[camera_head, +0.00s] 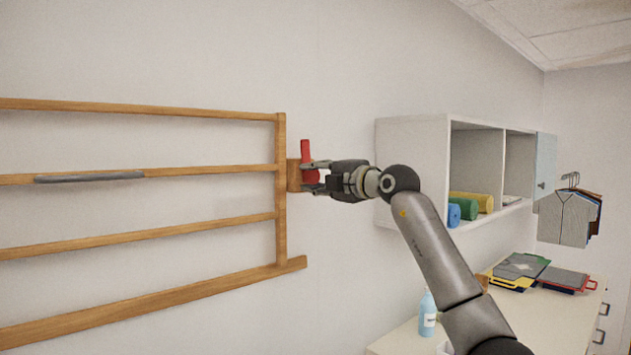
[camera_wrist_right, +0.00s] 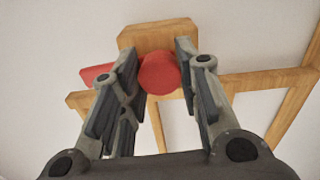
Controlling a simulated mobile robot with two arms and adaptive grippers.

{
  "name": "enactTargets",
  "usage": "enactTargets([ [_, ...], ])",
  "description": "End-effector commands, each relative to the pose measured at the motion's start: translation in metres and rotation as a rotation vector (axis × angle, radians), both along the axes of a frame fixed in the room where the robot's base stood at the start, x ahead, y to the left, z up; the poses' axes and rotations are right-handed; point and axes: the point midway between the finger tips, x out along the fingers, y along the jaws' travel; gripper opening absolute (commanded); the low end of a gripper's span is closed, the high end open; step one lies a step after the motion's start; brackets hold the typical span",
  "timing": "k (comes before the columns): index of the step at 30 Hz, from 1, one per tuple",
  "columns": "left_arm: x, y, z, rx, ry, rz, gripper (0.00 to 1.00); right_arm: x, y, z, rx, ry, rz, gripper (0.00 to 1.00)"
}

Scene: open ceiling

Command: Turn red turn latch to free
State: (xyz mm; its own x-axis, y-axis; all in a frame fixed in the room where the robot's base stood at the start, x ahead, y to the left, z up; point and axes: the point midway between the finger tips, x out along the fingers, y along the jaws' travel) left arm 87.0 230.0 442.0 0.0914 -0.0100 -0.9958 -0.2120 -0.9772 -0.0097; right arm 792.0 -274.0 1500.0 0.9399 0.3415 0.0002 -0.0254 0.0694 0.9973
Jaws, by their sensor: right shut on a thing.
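The red turn latch (camera_head: 306,150) sits on a small wooden block (camera_head: 293,175) at the right end of the wooden wall rack. In the head view its handle points up from a round hub. My right gripper (camera_head: 312,177) is at the latch, with its fingers around the hub. In the right wrist view the round red hub (camera_wrist_right: 158,74) lies between the two fingers (camera_wrist_right: 157,72), and the handle sticks out to the left behind the left finger. The wooden block shows behind it. My right gripper is shut on the latch. My left gripper is not in view.
The wooden rack (camera_head: 281,215) spans the wall at left, with a grey bar (camera_head: 90,177) on one rail. A white open cabinet (camera_head: 415,160) with coloured rolls hangs to the right. Below it, a counter (camera_head: 550,318) holds a blue bottle (camera_head: 427,315) and folders (camera_head: 520,267).

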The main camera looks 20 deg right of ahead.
Motion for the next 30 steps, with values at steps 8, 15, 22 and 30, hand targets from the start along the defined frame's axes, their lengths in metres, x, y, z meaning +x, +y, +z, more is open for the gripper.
enactTargets([
  [8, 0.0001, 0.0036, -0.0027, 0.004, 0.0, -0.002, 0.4, 0.0002, 0.0003, -0.0013, 0.073, 0.029, 0.001, 0.0],
  [15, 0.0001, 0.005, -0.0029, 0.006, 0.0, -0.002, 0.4, 0.0004, 0.0001, -0.0012, 0.087, 0.034, 0.001, 0.0],
  [22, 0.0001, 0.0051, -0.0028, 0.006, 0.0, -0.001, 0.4, 0.0004, 0.0001, -0.0012, 0.086, 0.035, 0.001, 0.0],
  [30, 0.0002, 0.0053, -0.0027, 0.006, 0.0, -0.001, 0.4, 0.0003, 0.0001, -0.0008, 0.085, 0.032, 0.0, 0.54],
])
